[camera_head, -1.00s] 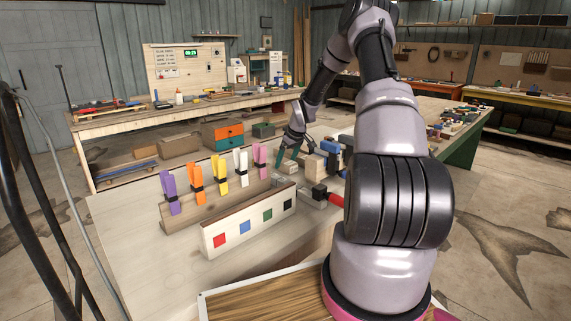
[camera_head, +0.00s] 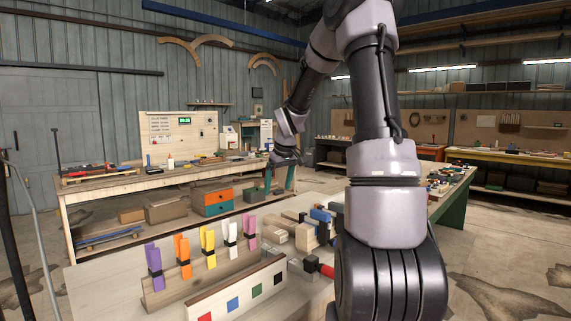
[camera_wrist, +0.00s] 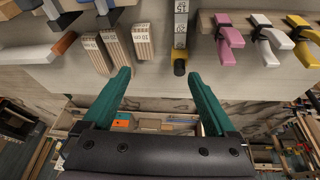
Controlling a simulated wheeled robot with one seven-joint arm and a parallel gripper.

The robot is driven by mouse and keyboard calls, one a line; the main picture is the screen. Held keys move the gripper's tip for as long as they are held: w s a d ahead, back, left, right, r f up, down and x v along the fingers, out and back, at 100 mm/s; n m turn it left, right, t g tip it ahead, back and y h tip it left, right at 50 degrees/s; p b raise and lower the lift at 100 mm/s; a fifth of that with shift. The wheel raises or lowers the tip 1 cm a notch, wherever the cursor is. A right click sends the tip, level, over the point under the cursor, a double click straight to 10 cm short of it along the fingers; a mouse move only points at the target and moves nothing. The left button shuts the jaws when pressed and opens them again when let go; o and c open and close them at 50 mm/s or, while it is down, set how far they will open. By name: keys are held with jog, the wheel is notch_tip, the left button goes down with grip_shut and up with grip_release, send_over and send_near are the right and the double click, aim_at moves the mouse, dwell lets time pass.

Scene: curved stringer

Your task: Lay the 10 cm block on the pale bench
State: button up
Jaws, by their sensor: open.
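Several pale wooden blocks stand together in the wrist view; the right one (camera_wrist: 143,43) has a label that seems to read 10 CM, and the other labels are hard to read. In the head view a pale block group (camera_head: 305,237) sits on the near pale bench top (camera_head: 105,290), partly behind my arm. My gripper (camera_head: 280,184) is raised above and beyond the blocks in the head view. In the wrist view its two green fingers (camera_wrist: 162,76) are spread with nothing between them, and the blocks lie beyond the fingertips.
Coloured clamps (camera_head: 209,248) stand on a wooden rail, behind a white strip with coloured squares (camera_head: 232,304).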

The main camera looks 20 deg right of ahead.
jog(key=s+a+r+m+t, duration=0.1)
jog(key=s+a+r+m, duration=0.35)
jog(key=s+r, duration=0.8)
jog(key=s+a+r+m+t+y, duration=0.1)
jog(key=s+a, duration=0.1)
jog(key=s, duration=0.6)
jog(key=s+a+r+m+y, duration=0.1)
jog(key=s+a, duration=0.2)
jog(key=s, duration=0.6)
jog(key=shift+s+a+t, duration=0.3)
jog(key=shift+t, duration=0.1)
